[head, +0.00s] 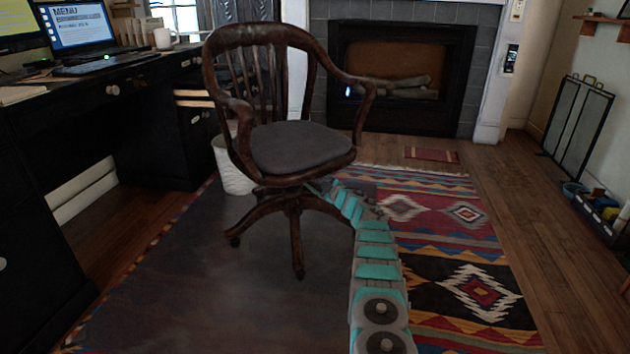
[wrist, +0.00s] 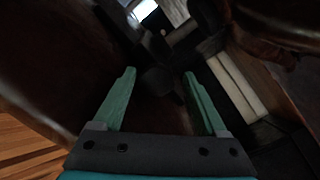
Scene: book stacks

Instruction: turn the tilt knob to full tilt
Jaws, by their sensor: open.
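A wooden swivel chair (head: 290,205) with a dark grey seat cushion (head: 298,147) stands upright on the rug. My teal arm reaches in under the seat from the front right, and its far end is hidden there in the head view. In the wrist view my gripper (wrist: 159,73) is open, with its two teal fingers apart. A dark, rounded shape (wrist: 157,80) shows between and just beyond the fingertips. It may be the tilt knob, but the dark picture does not make this certain. I cannot tell whether either finger touches it.
A black desk (head: 150,90) with a laptop (head: 82,28) stands at the left. A white bin (head: 232,178) is behind the chair. A fireplace (head: 400,80) is at the back. The patterned rug (head: 465,225) is clear at the right.

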